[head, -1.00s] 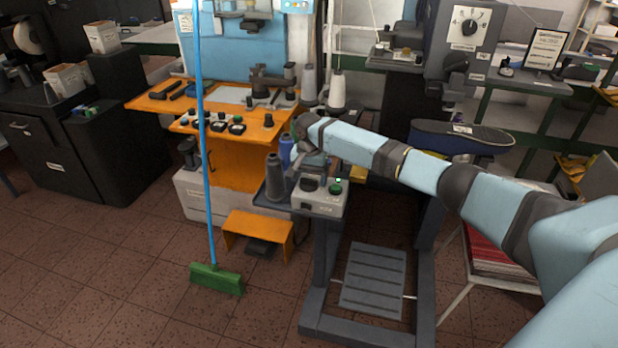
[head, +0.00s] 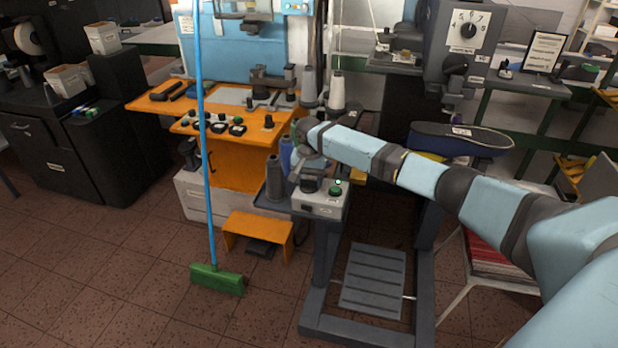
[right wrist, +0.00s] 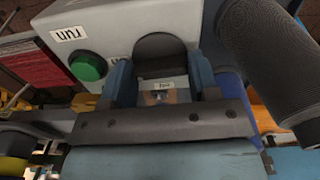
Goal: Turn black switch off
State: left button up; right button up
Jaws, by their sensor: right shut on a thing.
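The black switch (right wrist: 160,46) is a dark round knob on the grey control box (right wrist: 107,27), beside a green button (right wrist: 88,67). My right gripper (right wrist: 161,68) is at the switch, its two fingers on either side of the knob and shut on it. In the head view, my right gripper (head: 311,174) reaches down from above onto the box (head: 318,208) and mostly hides the switch. The exact turn of the knob cannot be told. My left gripper is not in view.
A dark grey thread cone (right wrist: 262,50) stands close to the gripper; a blue spool (head: 286,152) is just behind. An orange bench (head: 235,160) with knobs stands to the left. A green broom (head: 215,279) leans in front. The floor at front left is clear.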

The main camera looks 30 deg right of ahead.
jog(key=n+p, duration=0.3)
jog(key=p, duration=0.1)
jog(key=shift+r+n, duration=0.2)
jog(key=shift+n, duration=0.2)
jog(key=n+p, duration=0.1)
jog(key=n, duration=0.1)
jog(key=shift+n+p, duration=0.35)
jog(key=shift+n, duration=0.05)
jog(key=shift+n+p, duration=0.4)
jog(key=shift+n, duration=0.5)
jog(key=n+p, duration=0.1)
jog(key=n, duration=0.2)
jog(key=shift+f+n, duration=0.1)
jog(key=shift+n, duration=0.2)
jog(key=shift+n+p, duration=0.4)
jog(key=shift+n, duration=2.1)
jog(key=o, duration=0.9)
